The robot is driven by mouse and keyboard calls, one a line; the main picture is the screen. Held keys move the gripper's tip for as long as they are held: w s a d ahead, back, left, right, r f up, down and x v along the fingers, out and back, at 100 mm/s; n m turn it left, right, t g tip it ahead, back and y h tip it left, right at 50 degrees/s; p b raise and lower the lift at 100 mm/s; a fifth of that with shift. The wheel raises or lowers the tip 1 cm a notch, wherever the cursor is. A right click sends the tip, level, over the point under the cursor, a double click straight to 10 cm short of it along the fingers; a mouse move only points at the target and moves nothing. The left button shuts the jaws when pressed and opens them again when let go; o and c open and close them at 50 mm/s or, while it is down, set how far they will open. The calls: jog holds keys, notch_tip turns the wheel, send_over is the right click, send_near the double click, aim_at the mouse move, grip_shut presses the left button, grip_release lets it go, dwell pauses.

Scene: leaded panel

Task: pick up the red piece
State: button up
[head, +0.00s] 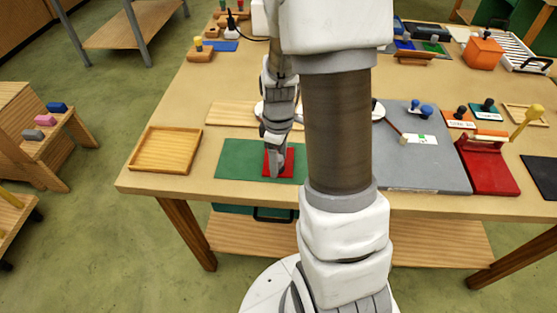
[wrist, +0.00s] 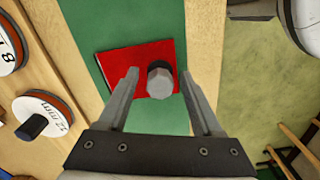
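The red piece (wrist: 120,64) is a flat red square with a grey knob (wrist: 160,80) standing on it, and it lies on a green mat (wrist: 160,19). In the head view the red piece (head: 288,163) is partly hidden by my gripper (head: 274,172), which points down over it. In the wrist view my gripper (wrist: 160,74) is open, its two fingers apart. The knob appears between the fingertips, nearer the right one, with gaps on both sides. I cannot tell how far the tips are above the plate.
A shallow wooden tray (head: 165,150) is left of the green mat (head: 236,158). A wooden board (head: 230,113) lies behind it, with round discs on it. A grey board (head: 440,170) and a red stand (head: 487,168) are to the right. The table's front edge is close to the mat.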

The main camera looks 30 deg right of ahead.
grip_shut()
jog(key=shift+r, duration=0.1)
jog(key=shift+r, duration=0.5)
jog(key=r, duration=0.2)
jog(key=d+r, duration=0.1)
jog(key=shift+s+r, duration=0.15)
jog(key=shift+r, duration=0.2)
jog(key=s+d+r, duration=0.4)
jog(key=d+r, duration=0.2)
jog(key=d, duration=0.4)
jog(key=shift+r, duration=0.1)
